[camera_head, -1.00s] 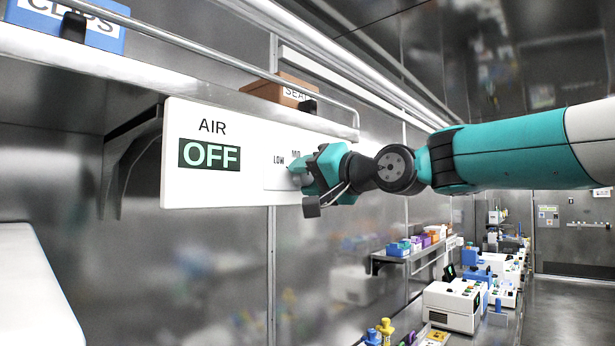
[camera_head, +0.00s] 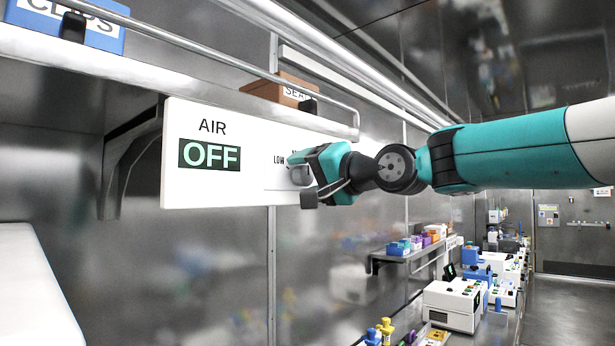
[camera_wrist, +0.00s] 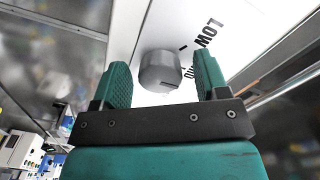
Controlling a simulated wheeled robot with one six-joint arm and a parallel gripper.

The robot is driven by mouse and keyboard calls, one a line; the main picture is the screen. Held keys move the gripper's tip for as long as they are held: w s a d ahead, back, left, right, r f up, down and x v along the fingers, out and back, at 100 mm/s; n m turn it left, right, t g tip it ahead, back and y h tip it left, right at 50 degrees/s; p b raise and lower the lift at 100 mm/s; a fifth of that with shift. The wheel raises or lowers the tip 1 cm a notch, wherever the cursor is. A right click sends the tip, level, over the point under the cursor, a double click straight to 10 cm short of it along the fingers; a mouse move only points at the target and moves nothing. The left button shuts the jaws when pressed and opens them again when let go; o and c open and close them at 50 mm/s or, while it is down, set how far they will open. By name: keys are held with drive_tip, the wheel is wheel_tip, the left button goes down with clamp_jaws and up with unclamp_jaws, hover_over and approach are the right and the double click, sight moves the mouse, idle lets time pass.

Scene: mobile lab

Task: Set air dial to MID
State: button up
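The white AIR panel (camera_head: 235,180) hangs on the metal wall below the shelf. Its display (camera_head: 209,154) reads OFF. The LOW mark shows on the panel in both views; MID is hidden by my gripper in the head view. The round grey dial (camera_wrist: 160,71) stands out from the panel; part of it also shows in the head view (camera_head: 300,175). My gripper (camera_wrist: 158,80) is open, with one teal finger on each side of the dial. I cannot tell whether either finger touches the dial; gaps show beside it in the wrist view.
A metal shelf (camera_head: 150,77) with a front rail runs above the panel, holding a blue box (camera_head: 90,25) and a brown box (camera_head: 285,88). A lower shelf (camera_head: 405,258) with small coloured boxes and a bench with white devices (camera_head: 452,304) lie to the right.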

drive_tip(key=b+v, duration=0.7)
drive_tip(key=v, duration=1)
drive_tip(key=shift+s+d, duration=0.15)
drive_tip(key=s+a+f+n+g+h, duration=0.2)
drive_tip(key=s+f+g, duration=0.15)
drive_tip(key=f, duration=0.85)
drive_tip(key=s+a+f+n+g+h, duration=0.2)
drive_tip(key=s+f+g+h, duration=0.15)
drive_tip(key=f, duration=0.85)
drive_tip(key=s+d+f+n+g+h, duration=0.2)
drive_tip(key=s+f+n+g, duration=0.3)
drive_tip(key=s+f, duration=0.9)
drive_tip(key=shift+s+d+f+g+h, duration=0.4)
drive_tip(key=shift+s+h, duration=0.15)
drive_tip(key=shift+s, duration=0.2)
